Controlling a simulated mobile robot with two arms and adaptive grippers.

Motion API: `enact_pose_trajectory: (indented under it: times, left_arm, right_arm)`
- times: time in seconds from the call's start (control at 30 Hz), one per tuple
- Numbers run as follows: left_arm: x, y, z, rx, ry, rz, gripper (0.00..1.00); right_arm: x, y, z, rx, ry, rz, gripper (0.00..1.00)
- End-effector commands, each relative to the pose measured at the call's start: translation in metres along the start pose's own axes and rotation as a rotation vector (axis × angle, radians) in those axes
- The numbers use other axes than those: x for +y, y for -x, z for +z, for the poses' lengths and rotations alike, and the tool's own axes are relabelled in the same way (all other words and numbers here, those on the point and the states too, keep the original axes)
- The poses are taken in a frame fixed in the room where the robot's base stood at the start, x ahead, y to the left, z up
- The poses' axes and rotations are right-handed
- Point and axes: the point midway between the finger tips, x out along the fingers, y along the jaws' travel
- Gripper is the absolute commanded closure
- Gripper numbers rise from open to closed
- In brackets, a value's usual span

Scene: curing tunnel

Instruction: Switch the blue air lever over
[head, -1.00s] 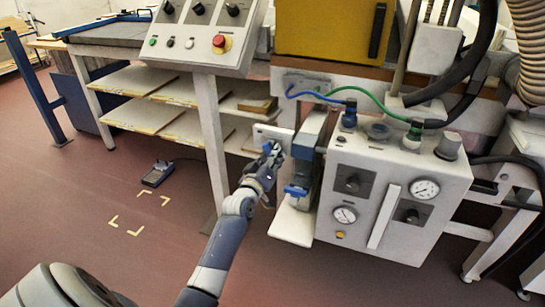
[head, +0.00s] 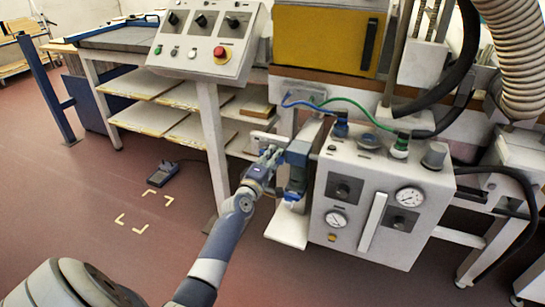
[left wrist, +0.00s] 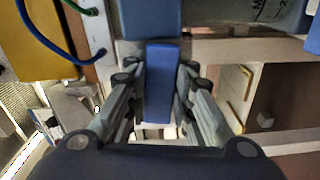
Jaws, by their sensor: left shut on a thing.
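The blue air lever (left wrist: 158,85) lies between the two fingers of my left gripper (left wrist: 158,110) in the left wrist view, with the fingers along both its sides. In the head view my left gripper (head: 270,156) is shut on it just left of the blue-grey valve housing (head: 298,152), in front of a pale plate. The fingers hide most of the lever there. My right gripper is in neither view.
The grey control box (head: 375,200) with gauges stands right of the housing. A blue tap (head: 292,196) sits below it. Blue and green hoses run above. A panel with a red button (head: 221,54) stands at upper left. Open floor lies to the left.

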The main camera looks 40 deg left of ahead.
Motion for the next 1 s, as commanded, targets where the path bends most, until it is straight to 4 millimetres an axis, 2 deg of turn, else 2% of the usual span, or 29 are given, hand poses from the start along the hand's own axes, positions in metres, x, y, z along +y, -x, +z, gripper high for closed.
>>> enact_pose_trajectory:
  times: [0.3,0.83,0.87,0.9,0.93,1.0]
  left_arm:
    - [0.005,0.000,0.000,-0.001,0.122,0.000,1.00]
    - [0.005,0.000,-0.001,0.000,0.149,0.001,1.00]
    - [0.005,0.000,-0.001,0.000,0.149,0.001,0.76]
    - [0.005,0.000,-0.001,0.000,0.149,0.001,0.67]
    - [0.005,0.000,-0.001,0.000,0.148,0.001,0.60]
    - [0.005,0.000,-0.001,0.000,0.147,0.001,0.57]
  right_arm:
    - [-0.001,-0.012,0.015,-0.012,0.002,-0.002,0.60]
    - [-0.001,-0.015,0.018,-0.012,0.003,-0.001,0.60]
    - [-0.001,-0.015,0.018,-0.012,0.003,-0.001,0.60]
    - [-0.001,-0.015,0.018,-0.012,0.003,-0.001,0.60]
    - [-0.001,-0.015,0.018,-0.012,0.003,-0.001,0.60]
    - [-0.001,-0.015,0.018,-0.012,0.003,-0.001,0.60]
